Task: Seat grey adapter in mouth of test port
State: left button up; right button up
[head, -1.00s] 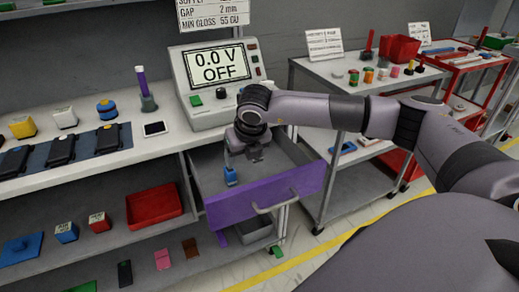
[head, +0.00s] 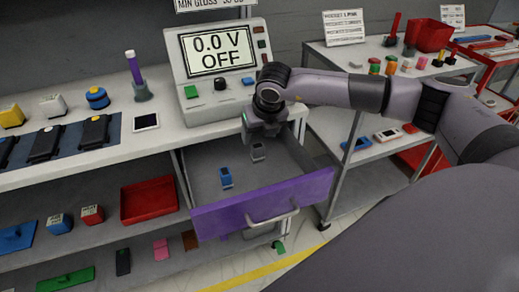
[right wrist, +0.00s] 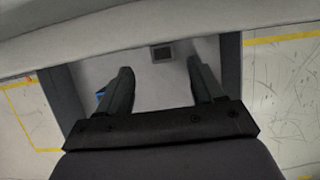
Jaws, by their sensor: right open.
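A small grey block with a dark top, which looks like the grey adapter (head: 257,151), stands on the floor of the open drawer. It also shows in the right wrist view (right wrist: 162,53), ahead of the fingers and near the drawer wall. My right gripper (head: 264,134) is open and empty over the back of the drawer, just behind the adapter in the head view. In the right wrist view its fingers (right wrist: 160,80) are spread apart and do not touch the adapter. I cannot make out the test port's mouth. My left gripper is not in view.
A small blue block (head: 226,178) stands in the purple-fronted drawer (head: 215,219), left of the adapter. The test unit (head: 203,98) on the bench reads 0.0 V OFF. A trolley (head: 349,186) stands close to the drawer's right. The drawer's walls surround the gripper's space.

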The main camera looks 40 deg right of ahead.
aim_at(258, 145)
jog(key=x, duration=0.6)
jog(key=shift+s+d+p, duration=0.1)
jog(key=shift+d+p, duration=0.05)
jog(key=shift+p, duration=0.15)
jog(key=c, duration=1.1)
jog(key=shift+c, duration=0.2)
jog(key=shift+r, duration=0.15)
